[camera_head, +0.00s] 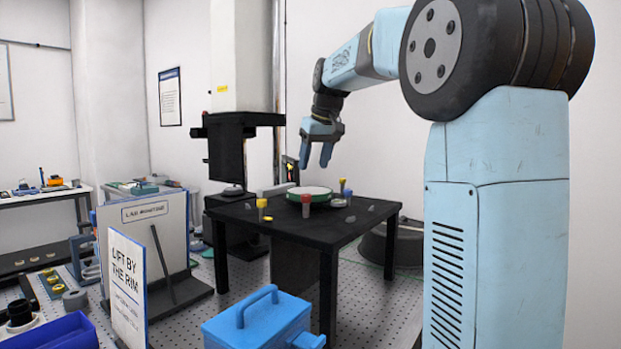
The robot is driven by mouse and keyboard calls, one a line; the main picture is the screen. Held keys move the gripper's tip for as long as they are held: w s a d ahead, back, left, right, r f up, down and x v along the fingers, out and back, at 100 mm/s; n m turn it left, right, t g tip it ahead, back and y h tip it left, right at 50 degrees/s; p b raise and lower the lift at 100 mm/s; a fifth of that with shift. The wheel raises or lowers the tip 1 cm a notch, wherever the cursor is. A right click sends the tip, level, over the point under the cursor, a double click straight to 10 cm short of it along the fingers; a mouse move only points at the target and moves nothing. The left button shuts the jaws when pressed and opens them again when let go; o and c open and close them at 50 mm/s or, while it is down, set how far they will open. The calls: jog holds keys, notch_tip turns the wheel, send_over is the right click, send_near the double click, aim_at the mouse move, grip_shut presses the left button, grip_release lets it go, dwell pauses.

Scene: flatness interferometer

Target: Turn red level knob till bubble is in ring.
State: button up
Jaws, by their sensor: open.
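The red level knob (306,205) stands upright on the black table (265,225), at the front edge of a round green-rimmed plate (312,191). My gripper (316,163) hangs above the plate, fingers pointing down, open and empty. It is clear of the red knob, higher and a little farther back. A yellow-topped knob (262,208) stands left of the red one, and a blue knob with a yellow piece by it (347,194) stands to the right. I cannot make out the bubble or its ring at this size.
A black instrument with a white column (240,60) rises behind the table's left side. A blue toolbox (258,325) sits in front of the table. A "LIFT BY THE RIM" sign (127,285) and several small parts stand at left. The air above the table's right side is free.

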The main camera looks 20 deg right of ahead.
jog(key=shift+v, duration=1.9)
jog(key=s+a+f+m, duration=0.1)
jog(key=s+f, duration=0.6)
jog(key=s, duration=0.3)
jog(key=s+a+f+t, duration=0.1)
jog(key=s+f, duration=0.7)
jog(key=s, duration=0.3)
jog(key=s+a+f+m+h, duration=0.1)
jog(key=s+f, duration=0.6)
jog(key=s, duration=0.3)
jog(key=shift+s+f+m, duration=0.2)
jog(key=shift+s+m, duration=0.1)
jog(key=shift+s, duration=0.1)
jog(key=shift+a, duration=0.1)
